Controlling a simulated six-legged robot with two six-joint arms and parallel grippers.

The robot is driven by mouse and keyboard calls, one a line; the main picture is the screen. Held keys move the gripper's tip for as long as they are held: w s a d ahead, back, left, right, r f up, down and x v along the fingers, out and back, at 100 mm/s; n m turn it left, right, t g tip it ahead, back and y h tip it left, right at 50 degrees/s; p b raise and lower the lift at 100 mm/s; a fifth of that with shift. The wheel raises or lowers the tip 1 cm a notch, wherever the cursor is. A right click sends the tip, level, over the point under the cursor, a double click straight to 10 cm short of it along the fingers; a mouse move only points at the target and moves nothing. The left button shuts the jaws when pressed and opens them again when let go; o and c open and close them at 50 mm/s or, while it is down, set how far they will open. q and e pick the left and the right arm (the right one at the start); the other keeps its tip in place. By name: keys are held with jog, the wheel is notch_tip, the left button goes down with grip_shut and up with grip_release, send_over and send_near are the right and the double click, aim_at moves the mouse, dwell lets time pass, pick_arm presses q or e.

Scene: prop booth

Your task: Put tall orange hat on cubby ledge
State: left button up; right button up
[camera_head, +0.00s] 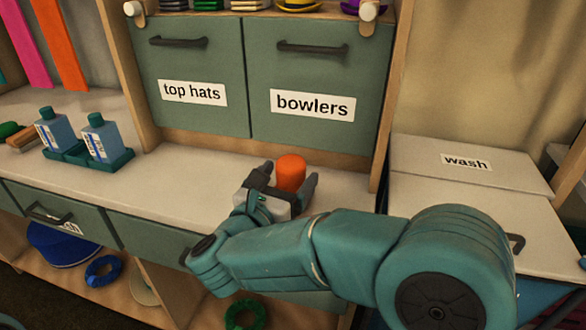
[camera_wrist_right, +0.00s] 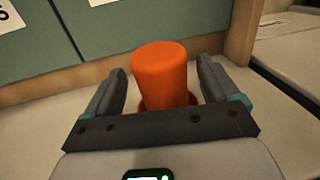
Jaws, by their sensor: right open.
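The tall orange hat (camera_head: 291,172) stands upright on the pale counter (camera_head: 190,180), in front of the bowlers door. It also shows in the right wrist view (camera_wrist_right: 160,75), between the two fingers, with its brim partly hidden behind the gripper body. My right gripper (camera_head: 284,186) is open around the hat, with a gap on each side of the crown. In the right wrist view the fingers (camera_wrist_right: 164,85) stand apart from it. My left gripper is not in view. Hats sit on a ledge (camera_head: 225,12) above the doors.
Green doors labelled top hats (camera_head: 192,92) and bowlers (camera_head: 312,105) stand shut behind the counter. Two blue bottles (camera_head: 102,138) stand in a teal tray on the left. A wash box (camera_head: 465,162) is at right. The counter between the tray and my gripper is clear.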

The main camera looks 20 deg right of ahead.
jog(key=v, duration=0.9)
